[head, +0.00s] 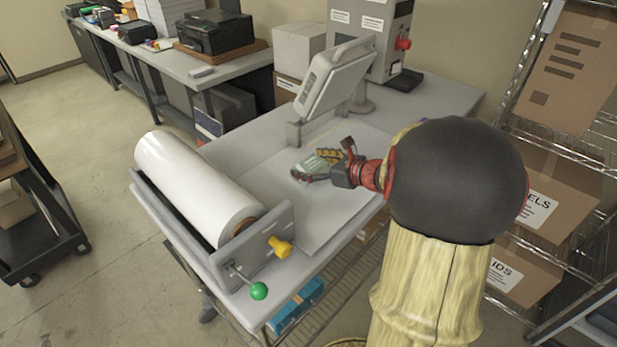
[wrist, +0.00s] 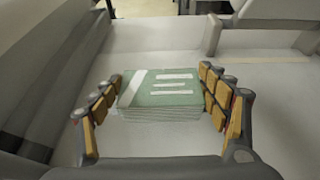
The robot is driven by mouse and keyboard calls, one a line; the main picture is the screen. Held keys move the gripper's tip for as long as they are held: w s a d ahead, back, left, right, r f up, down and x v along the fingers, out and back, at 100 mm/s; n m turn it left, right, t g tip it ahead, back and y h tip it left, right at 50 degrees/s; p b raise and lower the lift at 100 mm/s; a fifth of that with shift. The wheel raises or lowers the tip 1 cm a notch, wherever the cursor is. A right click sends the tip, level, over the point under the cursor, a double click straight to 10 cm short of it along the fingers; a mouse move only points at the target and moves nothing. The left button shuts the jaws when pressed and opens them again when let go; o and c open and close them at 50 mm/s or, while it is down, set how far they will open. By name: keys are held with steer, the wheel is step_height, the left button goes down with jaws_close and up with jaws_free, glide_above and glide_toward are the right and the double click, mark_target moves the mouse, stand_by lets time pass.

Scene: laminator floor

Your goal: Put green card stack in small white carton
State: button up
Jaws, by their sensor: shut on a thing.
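The green card stack (wrist: 158,98) is a thick block with pale sides and white bars on its green top. My gripper (wrist: 160,102) is shut on it, with the tan-padded fingers at its left and right sides. In the head view the stack (head: 316,163) shows partly behind my gripper (head: 322,165), over the grey table of the laminator. I cannot tell whether it touches the table.
A large white roll (head: 190,185) with a yellow knob and a green-knobbed lever lies along the table's left side. A tilted screen (head: 335,77) and a grey machine (head: 370,40) stand behind my gripper. Shelves with brown boxes (head: 540,190) are at right. The table around the stack is clear.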

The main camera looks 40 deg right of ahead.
steer(key=shift+w+d+f, duration=0.1)
steer(key=shift+w+f, duration=0.25)
steer(key=shift+w+f+b, duration=0.15)
steer(key=shift+f+b, duration=0.15)
steer(key=shift+f, duration=0.65)
steer(key=shift+w+f+b, duration=0.1)
steer(key=shift+f+b, duration=0.15)
steer(key=shift+f, duration=0.65)
steer(key=shift+f, duration=0.15)
steer(key=o, duration=1.2)
steer(key=shift+o, duration=0.4)
